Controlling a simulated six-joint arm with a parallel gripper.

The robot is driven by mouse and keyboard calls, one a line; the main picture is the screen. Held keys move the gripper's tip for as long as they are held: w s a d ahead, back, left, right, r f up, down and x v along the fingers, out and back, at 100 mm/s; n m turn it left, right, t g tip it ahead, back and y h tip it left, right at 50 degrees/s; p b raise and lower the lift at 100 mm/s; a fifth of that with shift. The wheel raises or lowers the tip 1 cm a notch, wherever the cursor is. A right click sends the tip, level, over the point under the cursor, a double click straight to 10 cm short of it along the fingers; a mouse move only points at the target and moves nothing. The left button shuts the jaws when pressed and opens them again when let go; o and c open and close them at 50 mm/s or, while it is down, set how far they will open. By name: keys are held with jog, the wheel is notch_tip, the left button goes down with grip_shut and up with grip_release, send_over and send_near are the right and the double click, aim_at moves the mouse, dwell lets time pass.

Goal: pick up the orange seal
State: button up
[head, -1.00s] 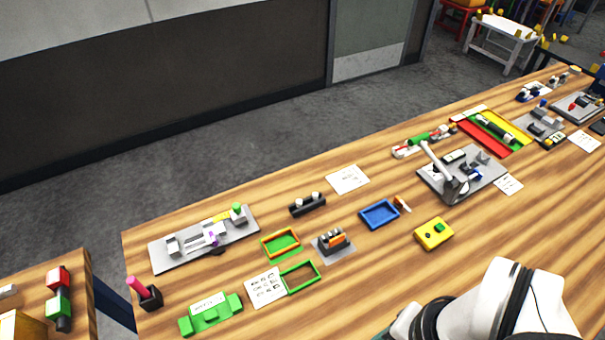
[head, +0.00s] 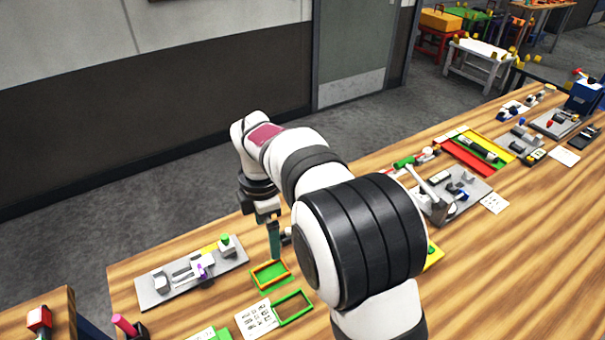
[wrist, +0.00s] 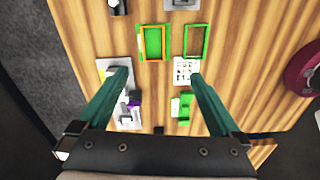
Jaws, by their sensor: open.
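The orange seal (head: 277,282) looks like a thin rectangular ring. It lies on or around a green rectangular piece (head: 271,272) on the wooden table; I cannot tell how it sits. In the wrist view the orange seal (wrist: 165,42) shows above the gap between the fingertips, with the green piece (wrist: 152,42) inside its outline. My gripper (head: 275,256) points down with dark teal fingers, above the table near the seal's far edge in the head view. In the wrist view my gripper (wrist: 160,76) is open, with nothing between its fingers.
A green open frame (head: 292,307) and a white printed sheet (head: 256,320) lie beside the seal. A grey plate with parts (head: 193,273) is to the left. A green block (wrist: 184,108) lies below the sheet in the wrist view. My arm hides the table's middle.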

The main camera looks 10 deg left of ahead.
aim_at(269, 276)
jog(key=shift+n, duration=0.7)
jog(key=f, duration=0.5)
jog(key=a+f, duration=0.1)
jog(key=f, duration=1.1)
jog(key=shift+w+a, duration=0.2)
jog(key=shift+w, duration=0.15)
jog(key=shift+r, duration=0.1)
jog(key=c, duration=0.9)
jog(key=shift+r, duration=0.55)
notch_tip(269, 276, up, 3)
jog(key=shift+w+f, duration=0.1)
jog(key=shift+w+d+r, duration=0.55)
jog(key=shift+d+r, duration=0.8)
jog(key=shift+d, duration=0.75)
jog(key=shift+w+d+r, duration=0.6)
jog(key=shift+d+r, duration=0.75)
jog(key=shift+d, duration=0.8)
jog(key=shift+w+d+r, duration=0.55)
jog(key=shift+d+r, duration=0.8)
jog(key=shift+d, duration=0.75)
